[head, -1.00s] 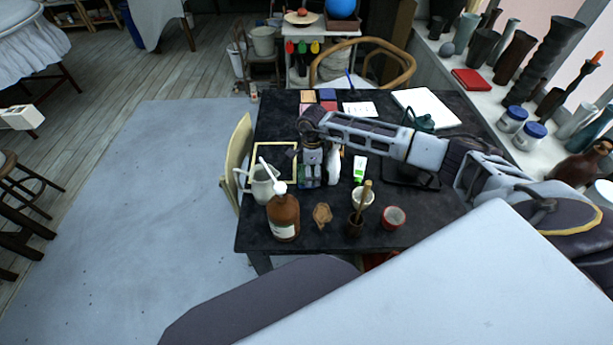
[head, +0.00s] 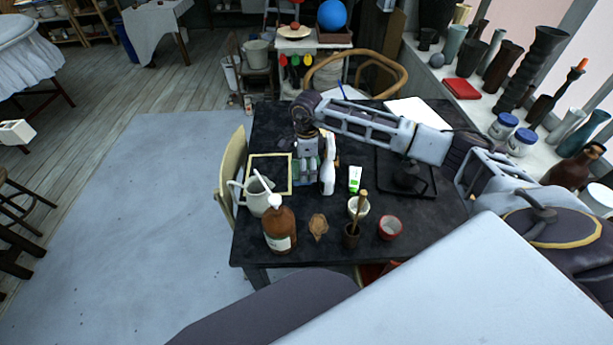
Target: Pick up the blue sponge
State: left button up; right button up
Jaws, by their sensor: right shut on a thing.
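My right gripper (head: 306,176) points down over the black table (head: 330,236), between the white pitcher and the white spray bottle (head: 328,176). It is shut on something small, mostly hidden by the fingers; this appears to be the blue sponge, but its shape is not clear. A small blue-green patch (head: 297,177) shows beside the fingers. I cannot tell whether the held thing touches the table. My left gripper is not in view.
The pitcher (head: 257,197), brown pump bottle (head: 279,230), brush cup (head: 351,236), red-rimmed cup (head: 390,227) and green-white tube (head: 355,178) stand close around. A yellow-framed board (head: 291,166) lies left of the gripper. The table's front strip is partly clear.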

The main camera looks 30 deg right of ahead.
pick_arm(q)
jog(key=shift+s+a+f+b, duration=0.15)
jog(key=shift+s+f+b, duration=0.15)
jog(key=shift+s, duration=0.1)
pick_arm(e)
notch_tip(320, 180, up, 10)
jog(key=shift+f, duration=0.1)
jog(key=shift+c, duration=1.2)
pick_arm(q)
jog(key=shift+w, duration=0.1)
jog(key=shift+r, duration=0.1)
